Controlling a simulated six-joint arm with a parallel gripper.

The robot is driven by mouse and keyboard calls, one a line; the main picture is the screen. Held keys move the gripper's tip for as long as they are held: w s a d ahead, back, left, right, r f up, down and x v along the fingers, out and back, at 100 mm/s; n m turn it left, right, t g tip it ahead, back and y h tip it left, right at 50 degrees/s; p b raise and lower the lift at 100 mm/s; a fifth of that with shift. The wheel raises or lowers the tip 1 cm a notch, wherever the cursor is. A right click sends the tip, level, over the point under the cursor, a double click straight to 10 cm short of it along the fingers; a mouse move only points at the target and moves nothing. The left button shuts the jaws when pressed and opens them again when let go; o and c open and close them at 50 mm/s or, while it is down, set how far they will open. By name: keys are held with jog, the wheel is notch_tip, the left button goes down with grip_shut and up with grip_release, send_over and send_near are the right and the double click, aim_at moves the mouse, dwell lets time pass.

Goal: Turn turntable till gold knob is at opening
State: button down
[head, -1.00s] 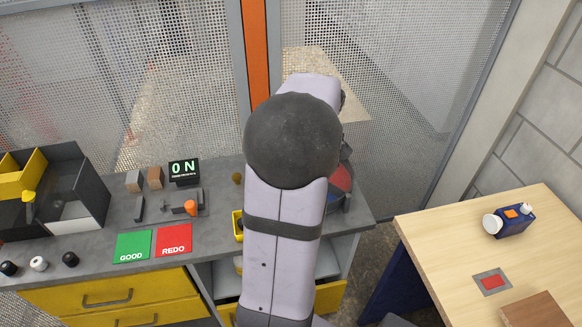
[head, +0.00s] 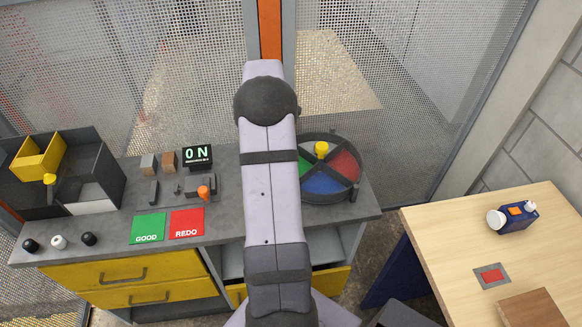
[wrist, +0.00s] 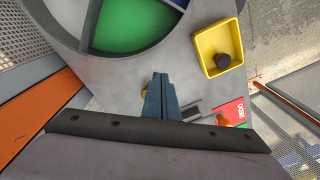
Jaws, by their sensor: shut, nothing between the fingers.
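The turntable (head: 330,187) is a round dark-rimmed dish on the bench, right of my arm in the head view. In the wrist view, the turntable's grey rim (wrist: 70,35) and a green sector (wrist: 130,22) show at the top left. My gripper (wrist: 160,78) is shut and empty over the bench, beside the turntable. A small gold piece (wrist: 143,95) shows partly behind its fingers. My arm hides the gripper in the head view, and I cannot make out the opening.
A yellow tray (wrist: 201,42) holding a black knob (wrist: 222,61) lies right of the gripper in the wrist view. Green GOOD (head: 148,228) and red REDO (head: 187,223) pads, an ON display (head: 197,155) and black bins (head: 90,160) are to the left. A wooden table (head: 450,240) stands right.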

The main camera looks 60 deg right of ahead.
jog(key=s+d+r+m+g, duration=0.2)
jog(key=s+r+m+g, duration=0.1)
jog(key=s+r, duration=0.2)
jog(key=shift+s+d+r+m, duration=0.15)
jog(key=shift+s+r+m, duration=0.25)
jog(key=shift+s, duration=0.05)
jog(key=shift+p+x, duration=1.45)
jog(key=shift+x, duration=3.55)
jog(key=shift+s+d, duration=0.1)
jog(key=shift+s, duration=0.1)
jog(key=shift+s+a+n+h, duration=0.2)
jog(key=shift+s+n+h, duration=0.2)
jog(key=shift+s+n, duration=0.4)
jog(key=shift+w, duration=0.1)
jog(key=shift+r, duration=0.15)
